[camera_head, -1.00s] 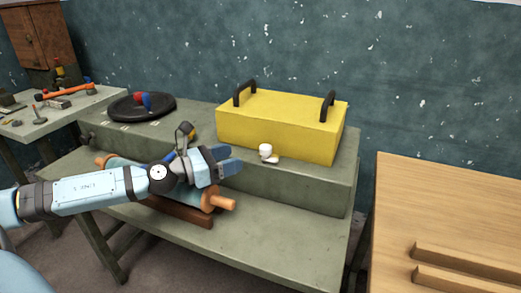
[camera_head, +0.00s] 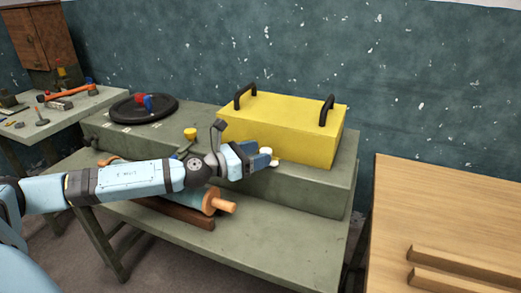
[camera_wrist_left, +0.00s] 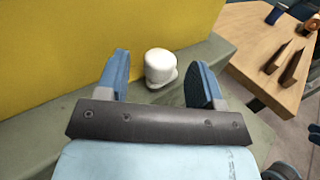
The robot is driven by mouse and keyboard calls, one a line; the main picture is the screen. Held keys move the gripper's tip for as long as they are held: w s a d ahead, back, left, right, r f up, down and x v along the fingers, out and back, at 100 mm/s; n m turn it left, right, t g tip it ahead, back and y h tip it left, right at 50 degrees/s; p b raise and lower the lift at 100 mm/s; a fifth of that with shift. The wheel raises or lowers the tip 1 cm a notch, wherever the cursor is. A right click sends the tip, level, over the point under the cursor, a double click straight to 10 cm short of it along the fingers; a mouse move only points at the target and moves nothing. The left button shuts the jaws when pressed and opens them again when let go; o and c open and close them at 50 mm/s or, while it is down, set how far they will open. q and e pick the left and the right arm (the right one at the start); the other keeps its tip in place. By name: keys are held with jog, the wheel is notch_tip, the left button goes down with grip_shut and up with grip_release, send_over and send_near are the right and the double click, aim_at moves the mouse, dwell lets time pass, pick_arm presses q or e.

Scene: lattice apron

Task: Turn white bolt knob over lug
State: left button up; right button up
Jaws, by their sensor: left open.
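The white bolt knob (camera_head: 267,151) stands on the front of the yellow box, low down and close to the green ledge. In the left wrist view the knob (camera_wrist_left: 160,64) is a short white cylinder with a wider white piece under it, seen between and a little beyond the fingertips. My left gripper (camera_head: 260,158) is open beside the knob, with its fingers pointing at it. In the left wrist view the fingers (camera_wrist_left: 162,75) stand apart either side of the knob, with gaps showing. I cannot make out the lug separately.
The yellow box (camera_head: 284,120) with two black handles sits on the green raised ledge (camera_head: 310,187). A rolling pin (camera_head: 224,205) lies on the lower bench. A black round plate (camera_head: 142,109) is at the left. A wooden table (camera_head: 450,210) stands at the right.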

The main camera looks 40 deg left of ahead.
pick_arm(q)
jog(key=shift+w+d+r, duration=0.1)
jog(key=shift+w+d, duration=0.05)
jog(key=shift+w, duration=0.15)
jog(key=shift+w+d, duration=0.2)
jog(key=shift+w, duration=0.05)
